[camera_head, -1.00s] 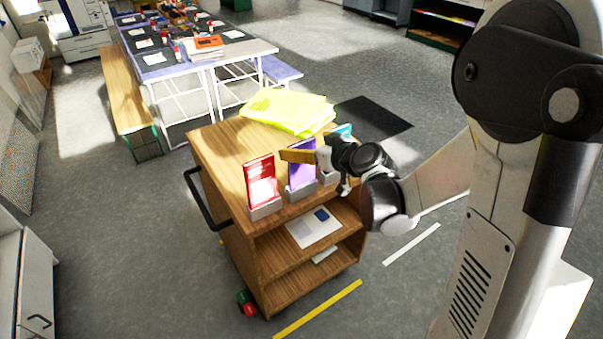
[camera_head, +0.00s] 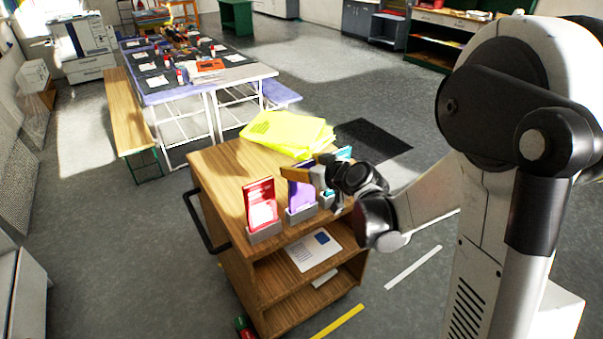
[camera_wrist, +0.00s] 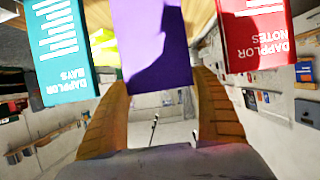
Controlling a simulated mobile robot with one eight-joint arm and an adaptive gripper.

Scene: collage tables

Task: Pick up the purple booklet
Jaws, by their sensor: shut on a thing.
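The purple booklet (camera_head: 300,194) stands roughly upright at its grey holder (camera_head: 301,215) near the front edge of the wooden cart. My gripper (camera_head: 306,172) reaches in from the right and is shut on the booklet, with its tan fingers across the upper part. In the wrist view the purple booklet (camera_wrist: 152,50) lies between my two fingers (camera_wrist: 160,86). I cannot tell whether its lower edge is clear of the holder.
A red booklet (camera_head: 259,203) stands to the left in its own holder, and a teal booklet (camera_head: 343,153) to the right, partly hidden by my gripper. Yellow sheets (camera_head: 288,132) lie behind on the cart (camera_head: 228,165). A long table (camera_head: 245,75) stands further back.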

